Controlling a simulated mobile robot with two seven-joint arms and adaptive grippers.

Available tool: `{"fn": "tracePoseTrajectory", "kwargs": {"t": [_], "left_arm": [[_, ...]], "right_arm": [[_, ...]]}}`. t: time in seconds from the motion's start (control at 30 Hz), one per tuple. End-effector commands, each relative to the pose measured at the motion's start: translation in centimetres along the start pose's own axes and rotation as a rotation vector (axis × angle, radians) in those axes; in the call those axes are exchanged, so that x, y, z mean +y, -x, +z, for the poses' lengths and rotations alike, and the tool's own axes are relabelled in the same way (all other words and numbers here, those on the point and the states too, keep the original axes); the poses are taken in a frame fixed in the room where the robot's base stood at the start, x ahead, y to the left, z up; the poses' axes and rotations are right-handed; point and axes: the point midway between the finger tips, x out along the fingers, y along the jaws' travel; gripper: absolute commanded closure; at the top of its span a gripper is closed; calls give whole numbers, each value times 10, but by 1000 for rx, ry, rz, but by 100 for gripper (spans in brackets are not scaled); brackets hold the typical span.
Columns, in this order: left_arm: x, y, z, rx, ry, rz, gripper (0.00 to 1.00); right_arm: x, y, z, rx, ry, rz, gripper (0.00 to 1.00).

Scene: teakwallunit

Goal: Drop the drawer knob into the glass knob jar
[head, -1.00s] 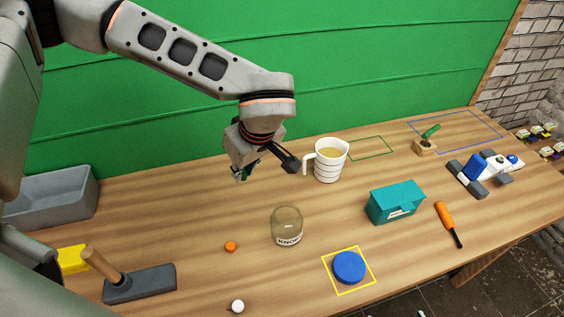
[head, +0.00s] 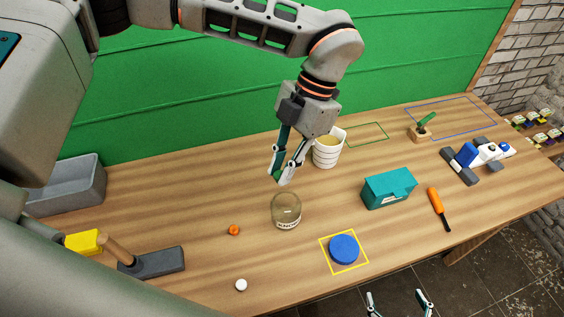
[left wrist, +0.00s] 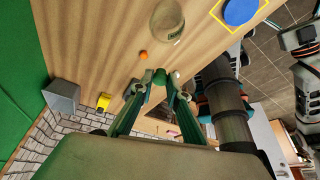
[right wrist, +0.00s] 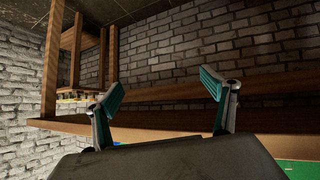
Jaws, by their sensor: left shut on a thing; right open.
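The glass knob jar (head: 286,211) stands upright on the workbench, with a label reading KNOBS on its front. My left gripper (head: 281,177) points down just above and behind the jar, apart from it. It is shut on a small green thing, seemingly the drawer knob (left wrist: 160,76), mostly hidden by the fingertips. The jar also shows in the left wrist view (left wrist: 168,20), beyond the fingertips. My right gripper (head: 398,302) is open and empty at the bottom edge of the head view, off the bench's front; its spread fingers fill the right wrist view (right wrist: 160,95).
A blue disc (head: 344,249) lies inside a yellow square. An orange knob (head: 233,230) and a white knob (head: 241,285) lie left of the jar. A measuring jug (head: 326,152) stands close behind my left gripper. A teal box (head: 389,188) and orange screwdriver (head: 436,203) lie right.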

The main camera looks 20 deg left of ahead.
Motion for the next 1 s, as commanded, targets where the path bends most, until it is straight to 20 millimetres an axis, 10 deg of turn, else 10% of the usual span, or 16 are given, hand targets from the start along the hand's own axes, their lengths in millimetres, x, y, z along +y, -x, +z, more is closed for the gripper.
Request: {"fn": "tracePoseTrajectory", "kwargs": {"t": [0.7, 0.8, 1.0], "left_arm": [[0, -42, 18, -1, -3, 1, 93], [0, -42, 18, -1, -3, 1, 65], [0, -42, 18, -1, -3, 1, 65]], "right_arm": [[-16, -11, -13, 66, 16, -33, 16], [-15, -12, -12, 63, 17, -32, 16], [-15, -12, -8, 57, 17, -31, 16]]}}
